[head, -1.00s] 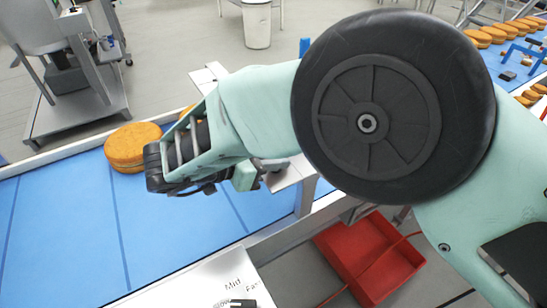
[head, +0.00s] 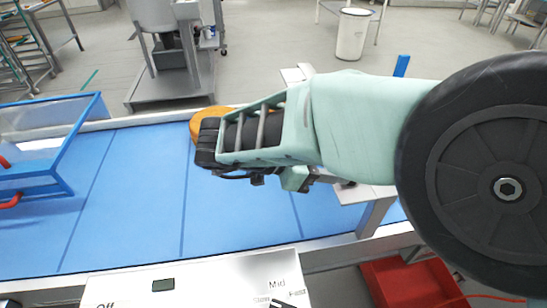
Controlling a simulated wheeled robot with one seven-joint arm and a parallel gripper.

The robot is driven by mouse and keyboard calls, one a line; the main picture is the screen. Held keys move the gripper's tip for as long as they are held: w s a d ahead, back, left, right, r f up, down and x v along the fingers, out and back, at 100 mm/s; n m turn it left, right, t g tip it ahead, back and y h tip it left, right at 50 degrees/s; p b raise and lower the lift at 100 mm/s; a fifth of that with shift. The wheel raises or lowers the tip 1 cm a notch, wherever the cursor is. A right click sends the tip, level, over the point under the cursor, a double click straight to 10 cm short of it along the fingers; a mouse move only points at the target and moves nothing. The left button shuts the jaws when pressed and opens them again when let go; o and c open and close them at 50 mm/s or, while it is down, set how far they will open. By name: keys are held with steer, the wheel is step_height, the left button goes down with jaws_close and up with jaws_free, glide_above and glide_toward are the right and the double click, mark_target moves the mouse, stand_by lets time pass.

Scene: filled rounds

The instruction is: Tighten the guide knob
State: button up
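I cannot make out the guide knob; my arm covers much of the metal bracket (head: 372,194) that stands over the blue belt (head: 130,200). A small dark rounded part (head: 345,184) shows at the bracket beneath my forearm, but I cannot tell whether it is the knob. My arm reaches left across the belt, with its black ribbed joint in front of an orange-brown round (head: 200,122). My gripper (head: 297,180) shows only in part below the forearm, close to the bracket. Its fingertips are hidden, so I cannot see whether it holds anything.
A blue-framed clear guard (head: 60,150) stands on the belt at left. A red crate (head: 400,285) lies on the floor at lower right.

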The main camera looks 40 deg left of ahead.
steer(key=b+v, duration=0.1)
steer(key=v, duration=1.1)
steer(key=shift+s+a+r, duration=0.15)
steer(key=shift+s+r, duration=0.05)
steer(key=w+r+n+t+y, duration=0.2)
steer(key=w+r+n+y, duration=0.2)
steer(key=w+r+y, duration=0.55)
steer(key=w+r+n+t+y, duration=0.2)
steer(key=w+r+n+y, duration=0.3)
steer(key=w, duration=0.7)
steer(key=s+d+f+n+g+h, duration=0.1)
steer(key=s+d+f+g, duration=0.3)
steer(key=d, duration=0.9)
steer(key=s+d+f+n+g+h+b, duration=0.1)
steer(key=s+d+f+g, duration=0.4)
steer(key=s+d, duration=0.8)
steer(key=s+d+f+n+g+h, duration=0.3)
steer(key=s+d+f+n+g, duration=0.2)
steer(key=s+d+f, duration=0.4)
steer(key=d, duration=0.4)
steer(key=shift+d, duration=0.15)
